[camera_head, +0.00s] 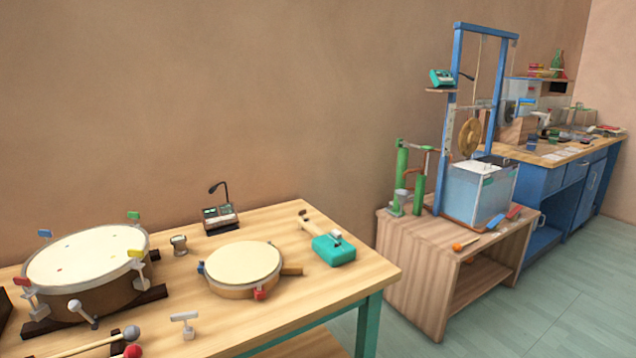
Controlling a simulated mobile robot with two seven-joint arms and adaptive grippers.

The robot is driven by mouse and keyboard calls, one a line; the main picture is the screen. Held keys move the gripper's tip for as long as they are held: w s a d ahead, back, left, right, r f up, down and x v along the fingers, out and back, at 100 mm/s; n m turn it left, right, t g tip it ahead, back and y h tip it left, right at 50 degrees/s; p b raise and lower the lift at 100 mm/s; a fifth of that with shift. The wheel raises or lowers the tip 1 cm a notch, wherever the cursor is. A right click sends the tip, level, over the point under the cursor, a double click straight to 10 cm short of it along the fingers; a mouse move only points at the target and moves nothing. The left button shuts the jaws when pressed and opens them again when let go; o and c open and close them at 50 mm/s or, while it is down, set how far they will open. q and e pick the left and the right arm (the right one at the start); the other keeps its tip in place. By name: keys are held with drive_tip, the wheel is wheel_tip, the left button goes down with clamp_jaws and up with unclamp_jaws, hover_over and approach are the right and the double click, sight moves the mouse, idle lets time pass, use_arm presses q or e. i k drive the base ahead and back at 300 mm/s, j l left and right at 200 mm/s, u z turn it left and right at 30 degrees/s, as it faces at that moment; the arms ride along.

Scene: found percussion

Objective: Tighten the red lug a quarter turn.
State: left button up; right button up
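A large drum (88,300) with a cream head stands at the left of the wooden table. Coloured lugs sit around its rim: a red lug (22,282) at the left, a yellow lug (135,254), a green lug (133,216) and a blue lug (44,234). A smaller drum (243,264) to the right has a red piece (260,294) at its front and a blue piece at its left. A grey T-shaped key (184,323) stands on the table in front, apart from both drums. Neither of my grippers is in view.
Mallets (90,345) lie at the table's front left. A teal block (333,249), a metal cup (179,244) and a device with a bent stalk (220,218) stand farther back. A low wooden stand (405,262) and blue workbench are to the right. The table's front right (300,310) is clear.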

sight(25, 282)
drive_tip(key=u, duration=1.25)
